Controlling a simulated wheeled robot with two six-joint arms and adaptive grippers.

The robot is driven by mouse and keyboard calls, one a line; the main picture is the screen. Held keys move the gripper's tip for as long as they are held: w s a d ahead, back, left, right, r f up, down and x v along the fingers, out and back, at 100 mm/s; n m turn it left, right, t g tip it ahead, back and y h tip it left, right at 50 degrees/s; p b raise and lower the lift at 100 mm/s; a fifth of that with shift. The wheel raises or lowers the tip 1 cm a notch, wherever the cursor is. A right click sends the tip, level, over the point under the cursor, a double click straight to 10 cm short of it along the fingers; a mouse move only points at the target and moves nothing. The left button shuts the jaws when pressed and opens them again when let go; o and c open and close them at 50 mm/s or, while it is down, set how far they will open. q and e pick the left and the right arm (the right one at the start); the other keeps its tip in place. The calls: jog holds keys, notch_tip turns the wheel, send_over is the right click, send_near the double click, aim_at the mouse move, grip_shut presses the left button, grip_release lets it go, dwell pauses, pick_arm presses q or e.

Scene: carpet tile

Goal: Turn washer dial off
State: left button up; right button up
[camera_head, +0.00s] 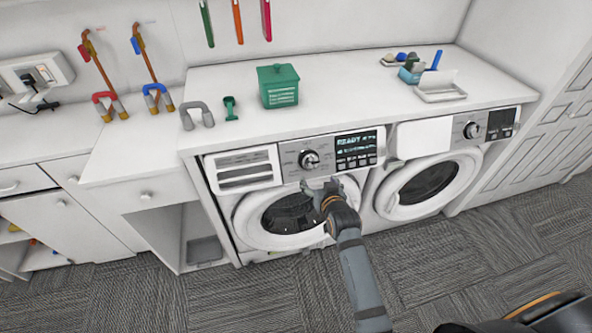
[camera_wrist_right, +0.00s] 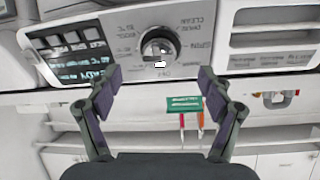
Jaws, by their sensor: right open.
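The left front-loading washer (camera_head: 240,203) has a round silver and black dial (camera_head: 309,160) on its control panel, left of a lit display (camera_head: 356,148) that reads "READY". My right gripper (camera_head: 322,184) is just below the dial, in front of the washer's upper door rim. In the right wrist view, which looks upside down, the gripper (camera_wrist_right: 158,78) is open and empty. The dial (camera_wrist_right: 160,48) shows ahead between its two spread fingers, apart from them. Small labels ring the dial; its exact setting is hard to read. My left gripper is not in view.
A second machine (camera_head: 441,184) with its own dial (camera_head: 472,130) stands to the right. The white counter (camera_head: 340,90) above holds a green box (camera_head: 278,86) and a tray (camera_head: 440,92).

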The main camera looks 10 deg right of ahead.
aim_at(312, 164)
jog(key=x, duration=0.3)
jog(key=r+x, duration=0.1)
jog(key=x, duration=0.5)
jog(key=shift+w+d+r+p, duration=0.1)
jog(key=shift+w+r+p, duration=0.2)
jog(key=shift+w, duration=0.15)
jog(key=shift+w+f, duration=0.25)
jog(key=shift+w, duration=0.25)
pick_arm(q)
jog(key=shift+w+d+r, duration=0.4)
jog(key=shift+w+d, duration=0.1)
pick_arm(e)
jog(key=c, duration=1.1)
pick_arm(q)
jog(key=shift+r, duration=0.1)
pick_arm(e)
jog(key=shift+c, duration=0.2)
